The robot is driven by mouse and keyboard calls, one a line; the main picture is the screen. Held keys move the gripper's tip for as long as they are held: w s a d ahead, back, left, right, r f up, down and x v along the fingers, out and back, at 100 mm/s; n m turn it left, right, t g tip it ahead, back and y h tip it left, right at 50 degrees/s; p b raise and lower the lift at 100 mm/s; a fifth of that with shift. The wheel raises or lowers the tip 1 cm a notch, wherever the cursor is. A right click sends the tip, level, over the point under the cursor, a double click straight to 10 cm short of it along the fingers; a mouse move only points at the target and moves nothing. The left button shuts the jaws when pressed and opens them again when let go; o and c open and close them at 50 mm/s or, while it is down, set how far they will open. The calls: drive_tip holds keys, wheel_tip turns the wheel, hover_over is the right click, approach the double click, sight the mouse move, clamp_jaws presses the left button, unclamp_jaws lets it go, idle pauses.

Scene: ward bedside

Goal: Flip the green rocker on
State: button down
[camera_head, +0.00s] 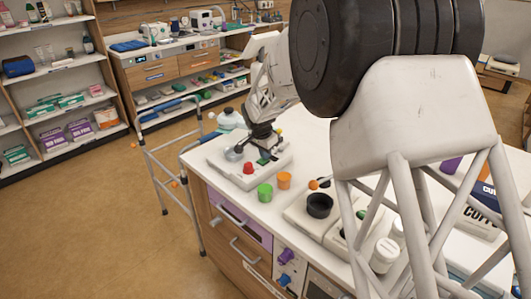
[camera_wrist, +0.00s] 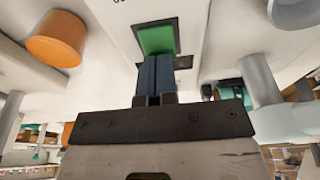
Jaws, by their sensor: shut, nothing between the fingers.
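The green rocker (camera_wrist: 157,39) sits in a dark square frame on a white panel, straight ahead of my fingers in the wrist view. In the head view a small part of the rocker (camera_head: 263,160) shows just below my gripper (camera_head: 265,147). My gripper's fingers (camera_wrist: 155,62) are shut together with nothing between them. Their tips overlap the near edge of the rocker in the wrist view; I cannot tell whether they touch it. Which way the rocker is tilted is unclear. The white panel (camera_head: 226,173) lies on the counter.
A red button (camera_head: 248,168) and a grey knob (camera_head: 233,153) are on the same panel. A black round container (camera_head: 319,206) is to the right. My arm hides much of the counter's right side.

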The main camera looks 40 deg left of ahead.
sight(261, 162)
drive_tip(key=shift+w+f, duration=0.1)
drive_tip(key=shift+w+f+g, duration=0.15)
drive_tip(key=shift+f+g, duration=0.15)
drive_tip(key=shift+g, duration=0.2)
drive_tip(key=shift+f, duration=0.15)
drive_tip(key=shift+d+f, duration=0.1)
drive_tip(key=shift+s, duration=0.95)
drive_tip(key=shift+r, duration=0.2)
wheel_tip(261, 162, up, 14)
drive_tip(key=s, duration=0.1)
drive_tip(key=shift+r, duration=0.25)
